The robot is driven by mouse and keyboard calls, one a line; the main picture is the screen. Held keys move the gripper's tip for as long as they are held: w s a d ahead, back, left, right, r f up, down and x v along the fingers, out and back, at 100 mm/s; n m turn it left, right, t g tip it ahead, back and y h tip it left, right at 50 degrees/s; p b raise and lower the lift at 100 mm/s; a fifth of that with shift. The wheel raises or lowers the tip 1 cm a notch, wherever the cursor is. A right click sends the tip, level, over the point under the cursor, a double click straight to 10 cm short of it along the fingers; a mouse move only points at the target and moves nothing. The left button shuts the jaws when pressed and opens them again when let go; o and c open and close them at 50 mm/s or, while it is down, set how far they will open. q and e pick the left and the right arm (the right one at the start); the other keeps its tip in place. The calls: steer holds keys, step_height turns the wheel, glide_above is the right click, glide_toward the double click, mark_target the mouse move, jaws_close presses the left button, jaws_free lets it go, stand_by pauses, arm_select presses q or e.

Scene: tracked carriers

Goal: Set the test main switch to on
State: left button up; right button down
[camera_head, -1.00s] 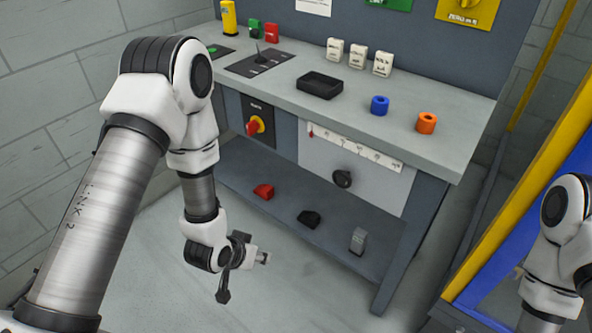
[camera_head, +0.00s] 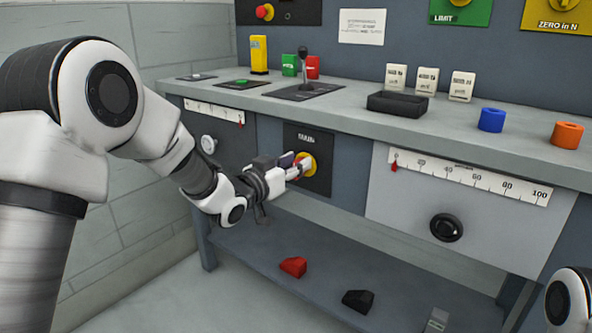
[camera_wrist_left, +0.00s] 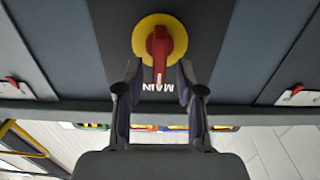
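The main switch, a red handle on a round yellow plate (camera_head: 311,169), sits on a dark panel under the bench top. In the left wrist view the red handle (camera_wrist_left: 159,46) lies in line with the MAIN lettering, pointing toward it. My left gripper (camera_head: 300,168) is at the switch and partly hides it in the head view. In the left wrist view its two fingers (camera_wrist_left: 160,70) are apart, one on each side of the handle's end, with gaps visible. My right gripper is out of view; only part of my right arm shows at lower right.
Above, the bench top (camera_head: 360,118) holds a black lever, a black tray (camera_head: 398,103), and blue (camera_head: 491,120) and orange (camera_head: 567,134) rings. Right of the switch is a scale panel with a black knob (camera_head: 446,227). A lower shelf holds red (camera_head: 293,267) and black (camera_head: 358,300) pieces.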

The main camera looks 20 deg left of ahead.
mark_target(312, 168)
arm_select(q)
steer(key=shift+w+d, duration=0.15)
steer(key=shift+w, duration=0.2)
jaws_close()
steer(key=shift+m, duration=0.3)
steer(key=m+b, duration=0.1)
steer(key=m, duration=0.4)
steer(key=d+f+m+b, duration=0.1)
steer(key=m, duration=0.5)
steer(key=d+f+m+b, duration=0.1)
steer(key=m, duration=0.5)
steer(key=shift+s, duration=0.4)
